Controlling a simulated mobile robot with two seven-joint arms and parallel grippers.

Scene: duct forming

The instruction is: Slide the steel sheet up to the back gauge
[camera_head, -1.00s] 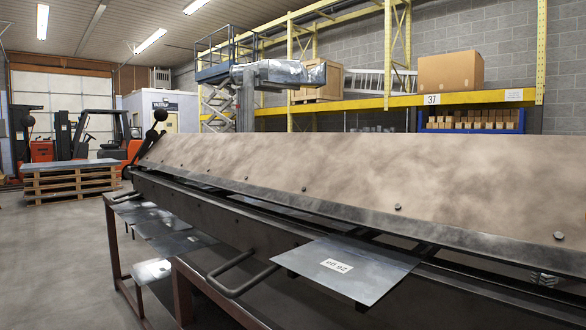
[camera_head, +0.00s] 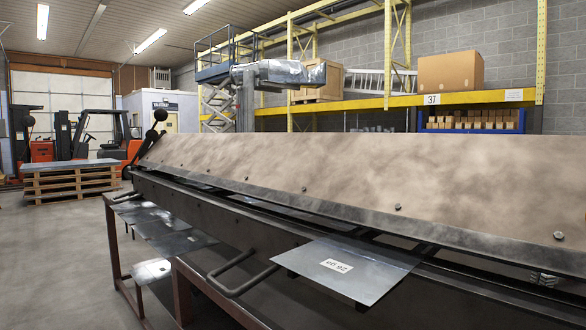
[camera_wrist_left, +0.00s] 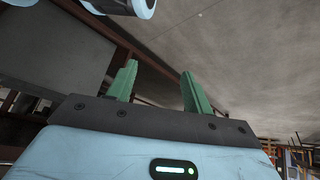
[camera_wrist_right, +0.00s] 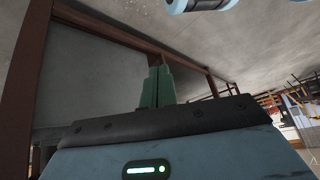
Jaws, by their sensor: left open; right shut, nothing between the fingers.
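The steel sheet (camera_head: 347,267) is a thin grey plate with a white label. It lies at the front of the folding machine (camera_head: 210,212), its far edge by the dark slot under the long upper beam (camera_head: 345,180). Its near corner juts out over the front. I cannot make out the back gauge; the beam hides what lies behind. My left gripper (camera_wrist_left: 160,85) shows only in the left wrist view, open and empty. My right gripper (camera_wrist_right: 158,88) shows only in the right wrist view, its fingers together and empty. Neither gripper is seen near the sheet.
A bar handle (camera_head: 238,275) sticks out of the machine's front, left of the sheet. Other metal sheets (camera_head: 170,238) lie lower on the left on a brown frame (camera_head: 118,248). A pallet stack (camera_head: 72,180) and forklifts stand far left. Floor at the left is open.

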